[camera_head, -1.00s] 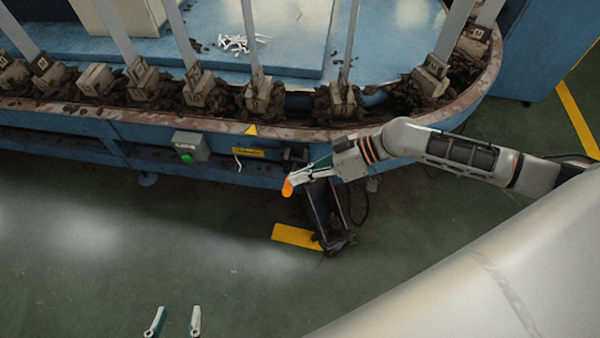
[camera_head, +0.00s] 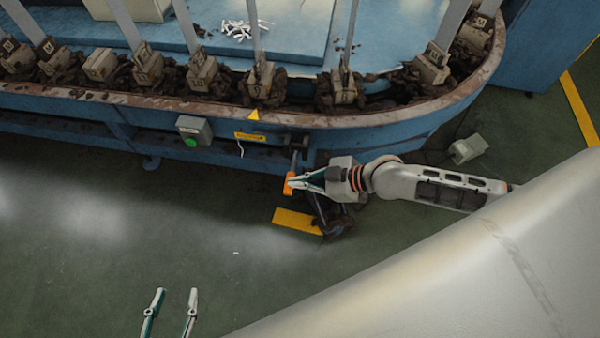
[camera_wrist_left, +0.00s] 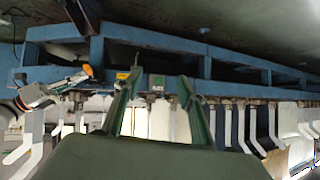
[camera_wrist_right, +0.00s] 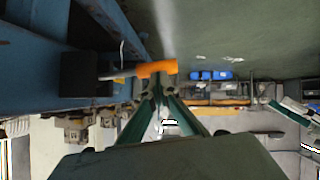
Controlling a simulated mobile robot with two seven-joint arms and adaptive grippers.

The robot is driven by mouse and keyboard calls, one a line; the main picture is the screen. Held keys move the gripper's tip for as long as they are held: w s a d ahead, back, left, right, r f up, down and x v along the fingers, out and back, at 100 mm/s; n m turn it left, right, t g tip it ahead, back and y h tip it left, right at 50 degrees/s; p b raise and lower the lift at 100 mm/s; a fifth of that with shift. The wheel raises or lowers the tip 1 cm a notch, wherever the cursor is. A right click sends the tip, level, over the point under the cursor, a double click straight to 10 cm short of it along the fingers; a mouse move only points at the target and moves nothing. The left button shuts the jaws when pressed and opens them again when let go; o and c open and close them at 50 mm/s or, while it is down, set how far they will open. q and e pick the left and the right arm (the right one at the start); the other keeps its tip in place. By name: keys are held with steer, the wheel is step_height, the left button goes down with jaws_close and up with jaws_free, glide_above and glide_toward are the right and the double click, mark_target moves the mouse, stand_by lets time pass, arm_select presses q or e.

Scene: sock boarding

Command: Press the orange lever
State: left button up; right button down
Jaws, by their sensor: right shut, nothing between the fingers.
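The orange lever (camera_head: 289,183) sticks out from the front of the blue machine on a thin dark shaft. My right gripper (camera_head: 297,183) is shut and empty, with its fingertips at the orange grip. In the right wrist view the orange lever (camera_wrist_right: 156,69) lies crosswise just beyond the fingertips (camera_wrist_right: 165,88); whether they touch it I cannot tell. My left gripper (camera_head: 170,292) is open and empty above the floor at the lower left. The left wrist view shows its two spread fingers (camera_wrist_left: 160,85), and the lever (camera_wrist_left: 88,70) away to their left.
The blue machine (camera_head: 225,122) carries a row of dirty blocks with upright boards. A grey box with a green button (camera_head: 191,142) is left of the lever. A yellow plate (camera_head: 297,221) lies below. A grey box (camera_head: 467,150) is on the floor. Floor at left is clear.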

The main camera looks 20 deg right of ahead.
arm_select(q)
steer(key=shift+r, duration=0.1)
arm_select(e)
steer(key=shift+n+t+h, duration=0.4)
steer(key=shift+n+t, duration=0.1)
steer(key=shift+n, duration=0.1)
step_height(320, 180, down, 4)
steer(key=shift+f, duration=0.1)
arm_select(q)
steer(key=s+a+p, duration=0.2)
steer(key=p, duration=0.3)
steer(key=shift+s+r+y, duration=0.1)
steer(key=shift+r+y, duration=0.05)
steer(key=shift+y, duration=0.25)
arm_select(e)
steer(key=a+r+v, duration=0.2)
steer(key=v, duration=1.1)
steer(key=shift+s, duration=0.2)
arm_select(q)
steer(key=shift+a, duration=0.1)
arm_select(e)
steer(key=shift+a, duration=0.1)
